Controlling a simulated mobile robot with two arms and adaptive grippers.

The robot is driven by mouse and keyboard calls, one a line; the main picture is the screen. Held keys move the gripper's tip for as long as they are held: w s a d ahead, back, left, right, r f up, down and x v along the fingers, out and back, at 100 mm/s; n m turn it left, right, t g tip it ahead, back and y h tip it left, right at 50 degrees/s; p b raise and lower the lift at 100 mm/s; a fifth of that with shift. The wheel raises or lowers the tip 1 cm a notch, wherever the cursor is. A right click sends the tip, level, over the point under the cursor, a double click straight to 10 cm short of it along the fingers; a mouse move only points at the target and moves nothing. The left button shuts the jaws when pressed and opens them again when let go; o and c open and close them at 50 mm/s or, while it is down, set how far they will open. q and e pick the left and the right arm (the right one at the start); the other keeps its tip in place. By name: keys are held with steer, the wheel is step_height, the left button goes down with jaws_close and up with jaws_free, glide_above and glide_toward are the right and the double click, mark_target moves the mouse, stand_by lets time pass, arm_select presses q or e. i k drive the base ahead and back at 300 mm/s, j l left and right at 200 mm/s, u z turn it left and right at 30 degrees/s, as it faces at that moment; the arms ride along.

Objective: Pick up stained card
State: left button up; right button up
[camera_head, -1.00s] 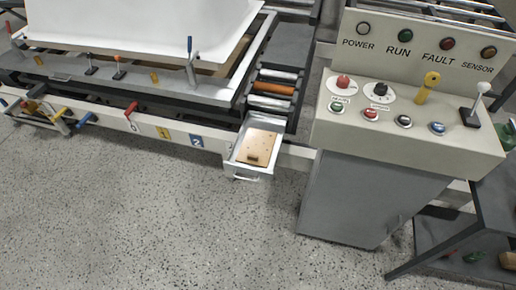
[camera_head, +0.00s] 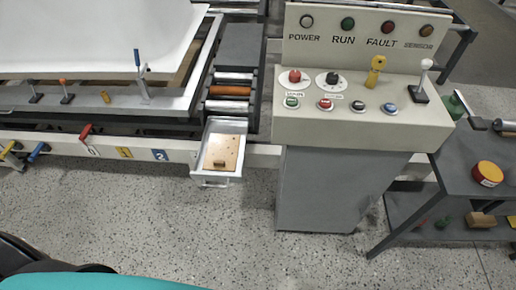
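A tan stained card (camera_head: 222,150) with darker spots lies flat in an open, pale metal drawer (camera_head: 226,127) at the front of the conveyor frame. A small brown block (camera_head: 219,163) sits at the card's near end. Neither of my grippers shows in the head view, so nothing is seen touching the card.
A control console (camera_head: 365,120) with buttons, lamps and levers stands right of the drawer. Farther right is a dark shelf table (camera_head: 465,155) holding a red-and-yellow round item (camera_head: 487,173). Speckled floor (camera_head: 170,225) lies free before the drawer.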

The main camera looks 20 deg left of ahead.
mark_target(221, 150)
steer(key=j+z, duration=0.45)
steer(key=j, duration=0.2)
steer(key=j+z, duration=0.4)
steer(key=j, duration=0.3)
steer(key=k+j+z, duration=0.15)
steer(key=j+z, duration=0.3)
steer(key=j, duration=0.2)
